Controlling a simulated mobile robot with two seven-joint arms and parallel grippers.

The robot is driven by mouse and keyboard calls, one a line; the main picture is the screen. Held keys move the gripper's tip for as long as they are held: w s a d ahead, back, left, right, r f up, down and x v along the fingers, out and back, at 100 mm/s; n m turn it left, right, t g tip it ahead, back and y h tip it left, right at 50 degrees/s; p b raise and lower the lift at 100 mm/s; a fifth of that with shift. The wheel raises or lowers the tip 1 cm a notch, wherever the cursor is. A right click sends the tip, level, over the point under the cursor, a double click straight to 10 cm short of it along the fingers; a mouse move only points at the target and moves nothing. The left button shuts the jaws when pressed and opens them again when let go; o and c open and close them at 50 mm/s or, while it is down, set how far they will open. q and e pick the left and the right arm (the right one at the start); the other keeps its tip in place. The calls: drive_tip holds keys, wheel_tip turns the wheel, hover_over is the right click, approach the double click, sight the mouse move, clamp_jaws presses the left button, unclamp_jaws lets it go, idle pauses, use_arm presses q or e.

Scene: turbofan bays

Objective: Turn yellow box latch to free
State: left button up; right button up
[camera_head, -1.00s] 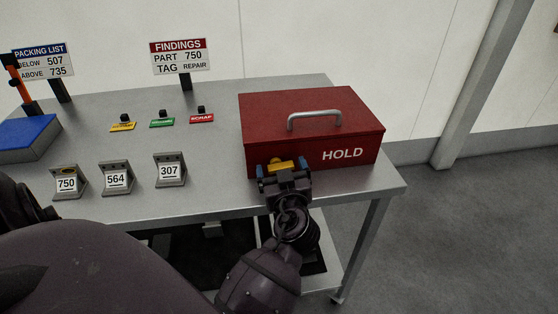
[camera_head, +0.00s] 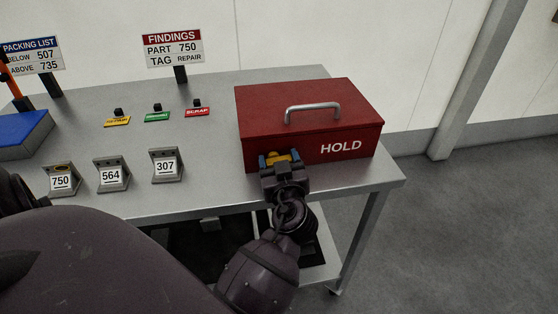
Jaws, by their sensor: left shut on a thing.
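The red box (camera_head: 275,104) marked HOLD, with a grey top handle, stands on the right end of the metal table. Its yellow latch (camera_head: 279,157) is on the front face, left of the word HOLD. My left gripper (camera_head: 280,159) is at the front of the box, its blue-tipped fingers on both sides of the latch, shut on it. The gripper hides the lower part of the latch, so I cannot tell its exact angle. The lid is down. My right gripper is not in view.
Three grey stands numbered 750 (camera_head: 61,181), 564 (camera_head: 112,175) and 307 (camera_head: 166,166) line the table's front. Yellow, green and red SCRAP (camera_head: 197,111) labels lie behind them. A blue box (camera_head: 22,135) is at left. The FINDINGS sign (camera_head: 174,48) stands at the back.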

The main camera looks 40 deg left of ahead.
use_arm(q)
drive_tip(key=shift+m, duration=0.7)
drive_tip(key=o, duration=0.9)
drive_tip(key=shift+o, duration=0.2)
drive_tip(key=shift+f, duration=0.1)
